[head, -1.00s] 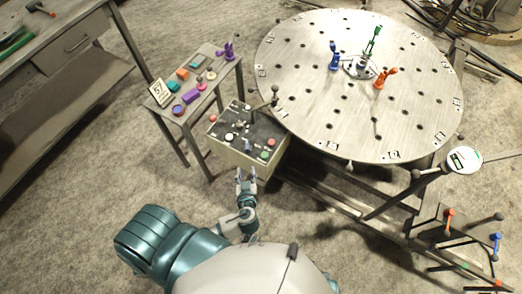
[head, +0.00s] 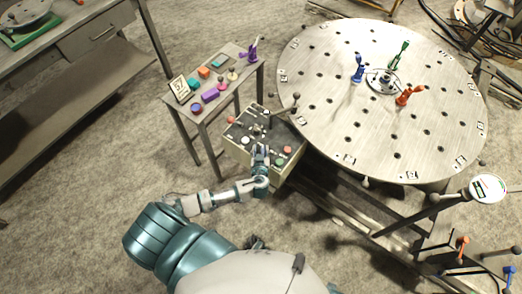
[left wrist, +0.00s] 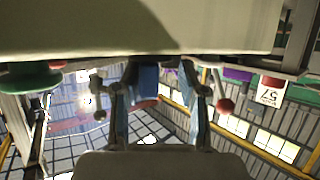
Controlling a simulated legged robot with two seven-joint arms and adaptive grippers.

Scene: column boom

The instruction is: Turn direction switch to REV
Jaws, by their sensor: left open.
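In the head view the gripper largely hides that handle. I cannot read the switch's labels or setting. My right gripper is not in view.
Close by on the panel are a red button (head: 287,149), a green button (head: 278,162) and a red-knobbed lever (head: 231,120). A ball-topped lever (head: 296,96) rises at the back. The round table (head: 330,100) is close on the right; a small table (head: 198,122) holds coloured pieces.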

